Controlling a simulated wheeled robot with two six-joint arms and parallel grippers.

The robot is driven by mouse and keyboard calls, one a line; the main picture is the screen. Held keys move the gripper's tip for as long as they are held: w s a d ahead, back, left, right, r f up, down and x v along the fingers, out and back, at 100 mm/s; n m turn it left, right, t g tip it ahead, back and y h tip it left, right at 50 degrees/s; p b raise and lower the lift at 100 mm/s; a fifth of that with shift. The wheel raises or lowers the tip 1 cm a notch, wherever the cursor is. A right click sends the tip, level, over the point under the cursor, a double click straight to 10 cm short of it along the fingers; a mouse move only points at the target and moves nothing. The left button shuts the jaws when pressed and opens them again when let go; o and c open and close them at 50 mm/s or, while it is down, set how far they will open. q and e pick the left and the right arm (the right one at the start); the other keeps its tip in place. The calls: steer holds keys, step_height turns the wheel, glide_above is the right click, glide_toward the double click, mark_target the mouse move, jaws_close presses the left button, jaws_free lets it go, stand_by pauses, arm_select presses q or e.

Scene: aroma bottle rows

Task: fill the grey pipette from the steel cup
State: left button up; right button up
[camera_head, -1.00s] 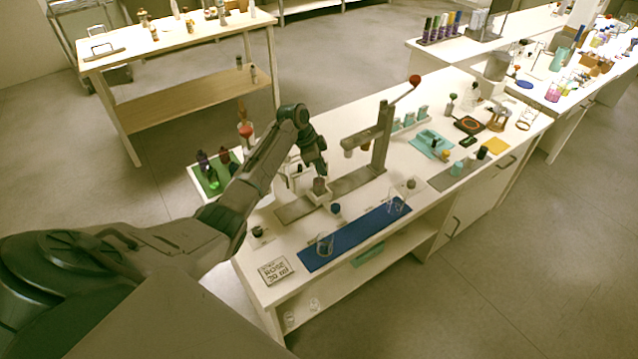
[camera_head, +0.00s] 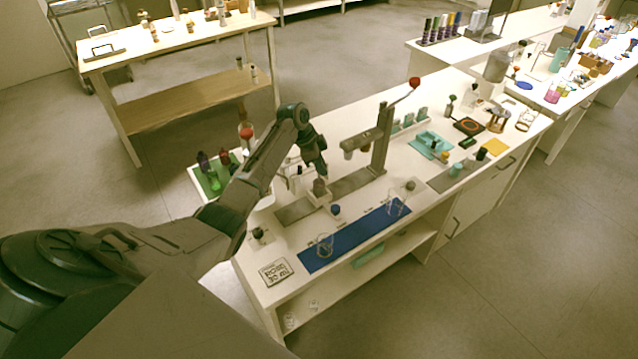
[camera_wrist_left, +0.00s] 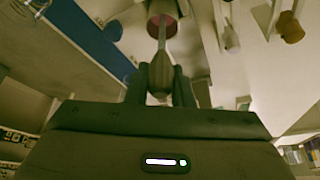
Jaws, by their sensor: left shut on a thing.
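My left gripper (camera_wrist_left: 162,85) is shut on the grey pipette (camera_wrist_left: 162,58) in the left wrist view, its fingers on either side of the bulb. The pipette's thin end points at the steel cup (camera_wrist_left: 156,9), whose pinkish inside shows at the top edge. The tip overlaps the cup's mouth; how deep it reaches I cannot tell. In the head view my left gripper (camera_head: 320,172) is just above the steel cup (camera_head: 320,187) on the white bench; the pipette is too small to make out there. My right gripper is not in view.
A press stand with a red-knobbed lever (camera_head: 382,140) stands close to the right of my gripper. A blue mat (camera_head: 350,238) with glass beakers lies in front. A green tray (camera_head: 212,180) of bottles is at the left, and a lettered card (camera_head: 275,271) at the front corner.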

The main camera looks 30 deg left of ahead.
arm_select(q)
step_height(320, 180, up, 7)
steer(key=p, duration=0.5)
steer(key=shift+r, duration=0.1)
